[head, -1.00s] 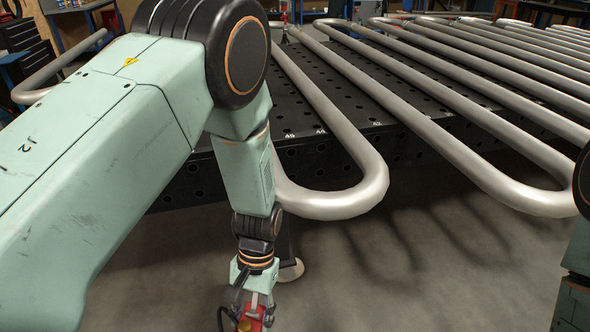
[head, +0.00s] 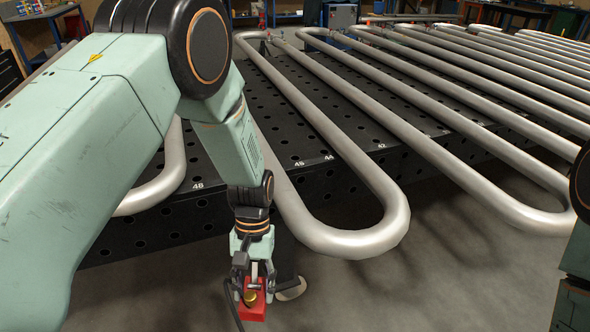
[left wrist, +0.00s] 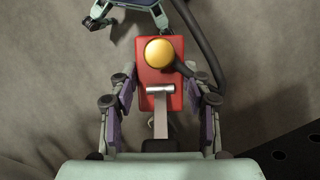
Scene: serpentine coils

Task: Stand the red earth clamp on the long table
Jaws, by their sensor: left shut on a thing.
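The red earth clamp (head: 252,312) is a small red block with a brass knob and a black cable. My left gripper (head: 252,286) is shut on it, in front of the table's near side and over the floor. In the left wrist view the clamp (left wrist: 155,90) sits between the two fingers, knob facing the camera. The long table (head: 300,145) is black and perforated, with numbers along its near edge. My right gripper is out of view.
Grey serpentine pipe coils (head: 350,243) lie across the table, their bends sticking out past its near edge. Bare perforated strips show between the tubes. A round grey foot (head: 290,289) stands on the floor right behind the clamp.

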